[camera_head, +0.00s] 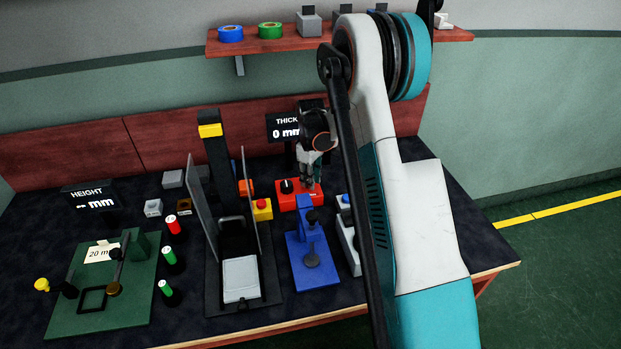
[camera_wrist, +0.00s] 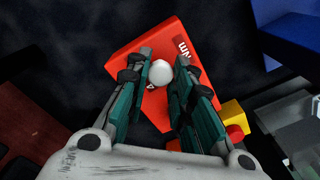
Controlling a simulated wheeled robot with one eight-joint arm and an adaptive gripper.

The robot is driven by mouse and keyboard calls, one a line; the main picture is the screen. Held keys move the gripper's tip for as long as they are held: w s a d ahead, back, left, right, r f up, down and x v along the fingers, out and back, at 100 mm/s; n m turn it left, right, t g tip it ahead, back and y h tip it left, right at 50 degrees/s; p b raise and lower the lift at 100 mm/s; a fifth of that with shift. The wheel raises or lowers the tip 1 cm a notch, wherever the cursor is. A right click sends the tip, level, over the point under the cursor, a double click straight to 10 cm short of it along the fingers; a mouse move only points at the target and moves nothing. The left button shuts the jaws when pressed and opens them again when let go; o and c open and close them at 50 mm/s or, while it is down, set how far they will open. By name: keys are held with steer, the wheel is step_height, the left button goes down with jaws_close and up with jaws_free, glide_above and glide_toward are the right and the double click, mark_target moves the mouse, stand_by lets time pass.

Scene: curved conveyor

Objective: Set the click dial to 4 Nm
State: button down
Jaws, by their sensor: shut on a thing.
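My gripper (camera_head: 308,184) points down onto the right part of this box. In the wrist view the red box (camera_wrist: 140,45) carries white lettering that reads "Nm", seen turned. A pale round dial knob (camera_wrist: 159,73) shows between the fingers of my gripper (camera_wrist: 166,66), which is shut on it. The fingers partly cover the box face, so the dial setting cannot be read.
A yellow box with a red button (camera_head: 262,209) stands just left of the red box, and a blue stand (camera_head: 311,258) in front. A tall black fixture with upright panels (camera_head: 240,275) is further left. A "THICK" display (camera_head: 285,128) stands behind.

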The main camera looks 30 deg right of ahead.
steer(key=c, duration=1.4)
jaws_free()
steer(key=shift+o, duration=0.2)
step_height(320, 180, up, 12)
